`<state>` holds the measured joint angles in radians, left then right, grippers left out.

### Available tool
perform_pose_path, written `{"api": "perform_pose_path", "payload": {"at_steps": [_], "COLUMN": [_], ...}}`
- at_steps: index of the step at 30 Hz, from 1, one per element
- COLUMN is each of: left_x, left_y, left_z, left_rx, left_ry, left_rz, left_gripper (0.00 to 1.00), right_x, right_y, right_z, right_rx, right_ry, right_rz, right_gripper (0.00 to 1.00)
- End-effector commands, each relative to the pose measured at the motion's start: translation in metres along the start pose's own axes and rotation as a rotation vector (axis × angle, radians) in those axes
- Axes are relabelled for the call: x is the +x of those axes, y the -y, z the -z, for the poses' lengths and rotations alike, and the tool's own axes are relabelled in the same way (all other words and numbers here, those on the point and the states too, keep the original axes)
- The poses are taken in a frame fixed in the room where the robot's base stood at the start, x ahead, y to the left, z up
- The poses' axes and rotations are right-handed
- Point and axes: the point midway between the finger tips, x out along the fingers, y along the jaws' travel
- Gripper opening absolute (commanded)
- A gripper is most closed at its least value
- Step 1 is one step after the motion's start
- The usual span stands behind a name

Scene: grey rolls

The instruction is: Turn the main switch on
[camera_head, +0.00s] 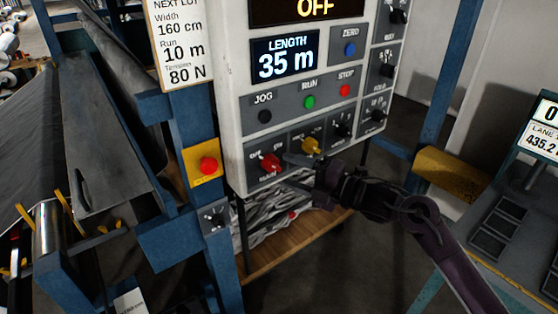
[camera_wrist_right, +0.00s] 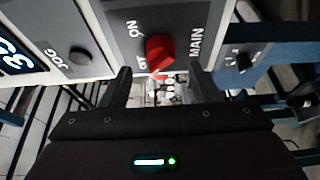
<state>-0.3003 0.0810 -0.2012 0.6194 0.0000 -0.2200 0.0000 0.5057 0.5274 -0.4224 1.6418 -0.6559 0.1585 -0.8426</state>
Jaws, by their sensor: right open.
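The main switch is a red knob (camera_head: 270,162) at the lower left of the grey control panel (camera_head: 234,130). In the right wrist view the red knob (camera_wrist_right: 160,50) sits between the labels ON, OFF and MAIN; its narrow end seems turned toward the OFF side. The panel's top display (camera_head: 315,8) reads OFF. My right gripper (camera_head: 292,173) is just right of the knob, fingers pointing left toward it. In the wrist view its open fingers (camera_wrist_right: 161,82) stand either side of the knob, with nothing gripped. Contact cannot be told. My left gripper is out of view.
A red emergency button (camera_head: 208,165) on a yellow plate is to the left. Blue frame posts (camera_head: 190,120) flank the panel. A wooden shelf (camera_head: 290,250) lies below.

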Motion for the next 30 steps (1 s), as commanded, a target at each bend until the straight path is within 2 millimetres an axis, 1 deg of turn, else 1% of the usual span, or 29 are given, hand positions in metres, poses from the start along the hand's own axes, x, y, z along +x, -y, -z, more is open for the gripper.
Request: {"api": "perform_pose_path", "payload": {"at_steps": [1, 3, 7, 12, 18, 20, 28, 29, 30], "left_x": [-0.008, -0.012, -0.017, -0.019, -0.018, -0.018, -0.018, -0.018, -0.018], "left_y": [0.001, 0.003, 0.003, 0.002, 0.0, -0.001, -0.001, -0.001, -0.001], "left_z": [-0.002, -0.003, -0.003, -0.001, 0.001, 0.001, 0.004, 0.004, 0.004], "left_rx": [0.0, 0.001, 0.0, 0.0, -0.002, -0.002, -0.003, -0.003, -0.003], "left_ry": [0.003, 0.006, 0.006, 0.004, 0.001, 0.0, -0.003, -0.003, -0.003], "left_rz": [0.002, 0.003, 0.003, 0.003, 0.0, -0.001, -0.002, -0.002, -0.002], "left_gripper": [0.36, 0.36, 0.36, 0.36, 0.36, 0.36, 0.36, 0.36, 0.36], "right_x": [0.01, 0.02, 0.034, 0.042, 0.042, 0.042, 0.041, 0.041, 0.041], "right_y": [-0.005, -0.005, -0.002, 0.0, 0.001, 0.001, 0.001, 0.001, 0.001], "right_z": [0.0, 0.0, -0.001, -0.001, -0.001, -0.001, -0.001, -0.001, -0.001], "right_rx": [0.003, 0.003, 0.004, 0.001, 0.002, 0.002, 0.002, 0.002, 0.003], "right_ry": [0.0, 0.001, 0.003, 0.003, 0.003, 0.003, 0.003, 0.003, 0.003], "right_rz": [-0.002, -0.002, -0.001, 0.0, 0.001, 0.001, 0.001, 0.001, 0.001], "right_gripper": [0.56, 0.56, 0.56, 0.56, 0.56, 0.5, 0.14, 0.12, 0.12]}}
